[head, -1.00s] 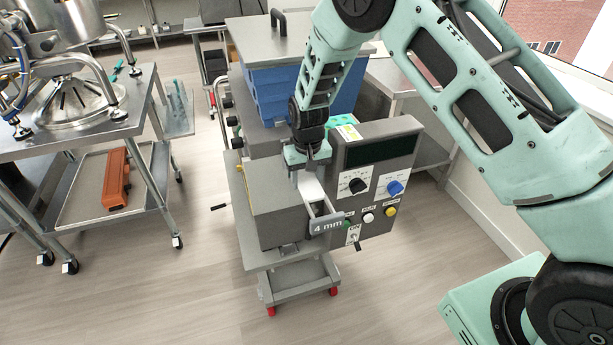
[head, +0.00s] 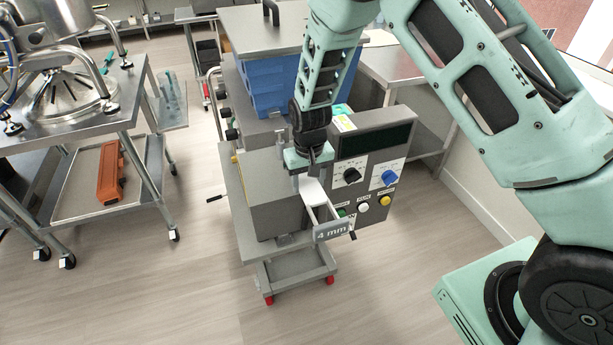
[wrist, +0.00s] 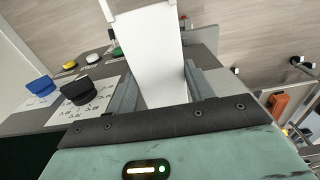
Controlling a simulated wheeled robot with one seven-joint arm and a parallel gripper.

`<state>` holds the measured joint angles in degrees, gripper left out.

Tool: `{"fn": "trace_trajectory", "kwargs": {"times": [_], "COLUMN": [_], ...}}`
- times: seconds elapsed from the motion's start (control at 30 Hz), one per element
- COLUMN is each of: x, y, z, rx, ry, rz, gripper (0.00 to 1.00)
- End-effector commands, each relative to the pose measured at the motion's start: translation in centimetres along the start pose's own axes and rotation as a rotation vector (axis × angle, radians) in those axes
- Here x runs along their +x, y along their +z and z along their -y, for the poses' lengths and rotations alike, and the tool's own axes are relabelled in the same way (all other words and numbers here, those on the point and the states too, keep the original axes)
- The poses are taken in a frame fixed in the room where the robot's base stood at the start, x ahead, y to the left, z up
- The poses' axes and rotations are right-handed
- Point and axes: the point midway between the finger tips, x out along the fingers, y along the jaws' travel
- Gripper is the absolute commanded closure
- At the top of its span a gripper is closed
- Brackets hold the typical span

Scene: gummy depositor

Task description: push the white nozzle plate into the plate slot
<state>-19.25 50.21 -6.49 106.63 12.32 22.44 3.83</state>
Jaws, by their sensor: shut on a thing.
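The white nozzle plate (head: 313,190) carries a grey end piece marked "4 mm" (head: 331,231) and sticks out at the front of the depositor's grey block (head: 272,193), beside the control panel. My gripper (head: 305,176) is over the plate's inner part. In the wrist view the plate (wrist: 158,50) runs away between the two grey fingers (wrist: 158,92), which are shut on it. The plate slot cannot be made out; the gripper and block hide that area.
The control panel (head: 372,155) with knobs and buttons stands right of the plate. A blue hopper (head: 275,88) is behind. A steel table (head: 85,120) with an orange case (head: 110,172) on its shelf stands left. The floor in front is clear.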

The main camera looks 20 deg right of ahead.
Motion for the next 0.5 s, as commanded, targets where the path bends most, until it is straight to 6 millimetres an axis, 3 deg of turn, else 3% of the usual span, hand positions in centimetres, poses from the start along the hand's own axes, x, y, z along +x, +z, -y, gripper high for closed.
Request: {"fn": "trace_trajectory", "kwargs": {"times": [0.5], "x": [-0.1], "y": [2.5], "z": [0.1], "rx": [-0.001], "ry": [-0.001], "rz": [0.0], "gripper": [0.89]}}
